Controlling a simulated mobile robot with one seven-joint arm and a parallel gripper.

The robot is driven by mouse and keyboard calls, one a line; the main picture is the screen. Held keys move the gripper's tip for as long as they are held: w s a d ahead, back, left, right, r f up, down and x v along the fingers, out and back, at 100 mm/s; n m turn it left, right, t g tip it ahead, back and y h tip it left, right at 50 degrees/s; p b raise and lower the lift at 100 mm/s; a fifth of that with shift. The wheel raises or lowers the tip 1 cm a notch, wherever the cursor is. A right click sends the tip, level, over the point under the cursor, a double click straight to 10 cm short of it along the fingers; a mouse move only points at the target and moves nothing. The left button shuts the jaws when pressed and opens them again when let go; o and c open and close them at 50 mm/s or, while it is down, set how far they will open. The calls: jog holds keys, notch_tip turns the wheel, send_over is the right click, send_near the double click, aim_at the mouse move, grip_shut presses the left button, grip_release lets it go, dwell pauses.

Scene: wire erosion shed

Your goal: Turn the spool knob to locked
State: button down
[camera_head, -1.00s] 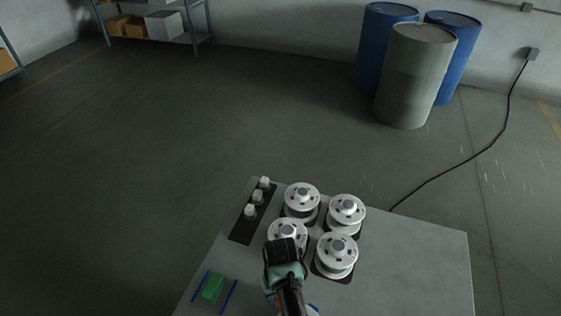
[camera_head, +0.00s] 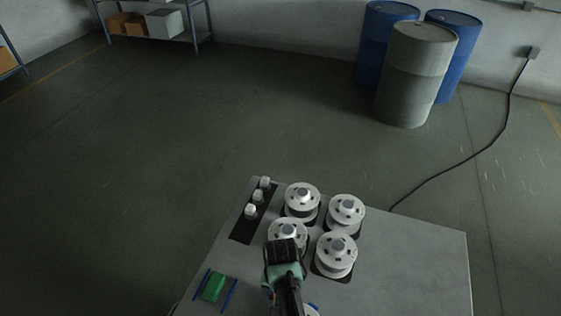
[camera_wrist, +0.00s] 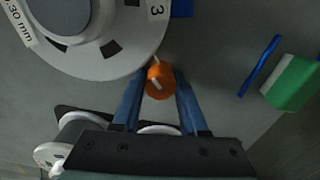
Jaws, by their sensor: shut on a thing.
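The orange spool knob (camera_wrist: 160,82) shows in the wrist view, beside the rim of a large white spool (camera_wrist: 106,62) labelled 3. A short white pointer line is on the knob, and a small pale mark lies just beyond its edge by the spool. The blue fingers of my gripper (camera_wrist: 157,78) stand on either side of the knob, shut on it. In the head view my gripper (camera_head: 284,262) is low over the bench (camera_head: 410,270), in front of the spools. There its wrist and arm hide the fingertips and the knob.
Several white spools (camera_head: 346,209) stand close to my gripper on the bench. White knobs (camera_head: 250,212) sit on a dark strip at left. A green block (camera_head: 213,287) lies between blue strips. The bench's right side is clear. Drums (camera_head: 415,85) stand far behind.

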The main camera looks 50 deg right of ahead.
jog(key=shift+a, duration=0.1)
jog(key=c, duration=0.7)
grip_release()
jog(key=shift+c, duration=0.2)
notch_tip(320, 180, up, 13)
jog(key=b, duration=0.1)
jog(key=shift+b, duration=0.35)
